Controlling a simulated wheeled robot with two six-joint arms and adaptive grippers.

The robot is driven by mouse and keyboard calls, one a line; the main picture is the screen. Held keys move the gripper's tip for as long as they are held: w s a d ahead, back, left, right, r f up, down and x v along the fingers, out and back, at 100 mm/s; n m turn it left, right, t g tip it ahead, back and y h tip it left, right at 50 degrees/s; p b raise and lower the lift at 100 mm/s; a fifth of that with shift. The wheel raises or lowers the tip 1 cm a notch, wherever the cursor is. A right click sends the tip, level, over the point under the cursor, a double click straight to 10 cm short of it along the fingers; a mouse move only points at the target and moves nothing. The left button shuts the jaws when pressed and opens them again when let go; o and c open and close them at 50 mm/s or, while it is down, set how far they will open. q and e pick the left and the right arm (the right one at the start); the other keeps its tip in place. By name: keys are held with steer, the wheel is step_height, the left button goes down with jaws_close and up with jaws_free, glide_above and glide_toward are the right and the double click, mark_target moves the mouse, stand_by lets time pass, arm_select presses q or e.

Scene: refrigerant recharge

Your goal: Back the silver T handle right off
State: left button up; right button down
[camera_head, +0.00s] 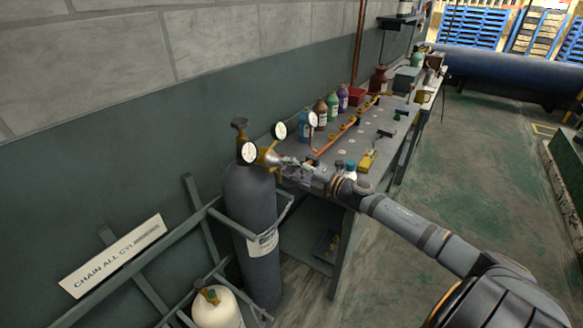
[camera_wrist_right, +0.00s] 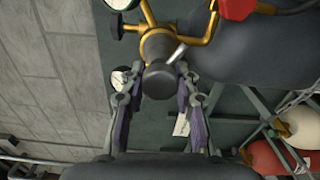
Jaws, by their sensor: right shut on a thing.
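A tall grey gas cylinder (camera_head: 250,205) stands upright in a rack, with a brass regulator and round gauges at its top. The silver T handle (camera_head: 272,157) sticks out from the regulator toward my right gripper (camera_head: 284,164). My left gripper is not in view.
A long workbench (camera_head: 330,150) with bottles, a copper pipe and a yellow tool (camera_head: 368,160) runs along the wall. A white cylinder (camera_head: 216,308) stands at the lower left near the sign (camera_head: 112,256). Green floor (camera_head: 480,170) is open at right.

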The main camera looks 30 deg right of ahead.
steer(key=n, duration=0.5)
steer(key=shift+f+n, duration=0.1)
steer(key=shift+n, duration=0.2)
stand_by(0.4)
steer(key=c, duration=1)
jaws_free()
